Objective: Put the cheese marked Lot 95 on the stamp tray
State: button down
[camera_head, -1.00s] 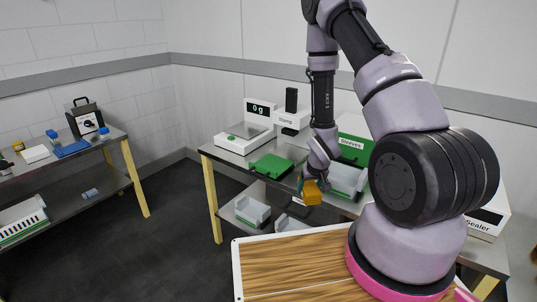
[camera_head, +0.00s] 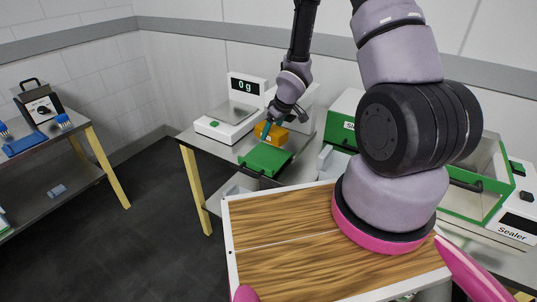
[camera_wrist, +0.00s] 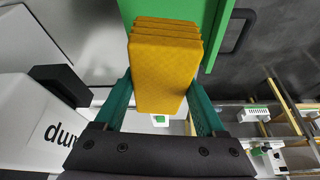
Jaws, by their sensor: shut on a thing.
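My gripper (camera_head: 271,130) is shut on an orange-yellow cheese block (camera_head: 277,134). In the wrist view the block (camera_wrist: 165,70) sits between the teal fingers, with several ridged layers at its far end. No lot marking is readable on it. A green tray (camera_head: 264,159) with a dark handle lies on the table; I take it for the stamp tray. The cheese is at the tray's far side in the head view, and the tray (camera_wrist: 212,45) shows behind it in the wrist view. Whether they touch I cannot tell. The white stamp machine (camera_wrist: 25,125) is beside my gripper, partly hidden by my arm.
A white scale (camera_head: 228,122) reading 0 g stands left of the tray. A green-lidded box (camera_head: 343,112) stands right of my forearm, and a white sealer (camera_head: 512,228) at far right. A separate table at left holds a dark device (camera_head: 38,103).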

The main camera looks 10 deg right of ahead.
aim_at(278, 129)
jog(key=shift+w+a+r+n+g, duration=0.2)
jog(key=shift+w+r+n, duration=0.15)
jog(key=shift+r+n, duration=0.15)
jog(key=shift+w+a+r+n+g, duration=0.1)
jog(key=shift+w+a+r+n, duration=0.05)
jog(key=shift+w+r+n, duration=0.25)
notch_tip(278, 129, down, 10)
jog(key=shift+r, duration=0.15)
jog(key=shift+s, duration=0.1)
grip_release()
jog(key=v, duration=1.2)
jog(key=shift+d, duration=0.2)
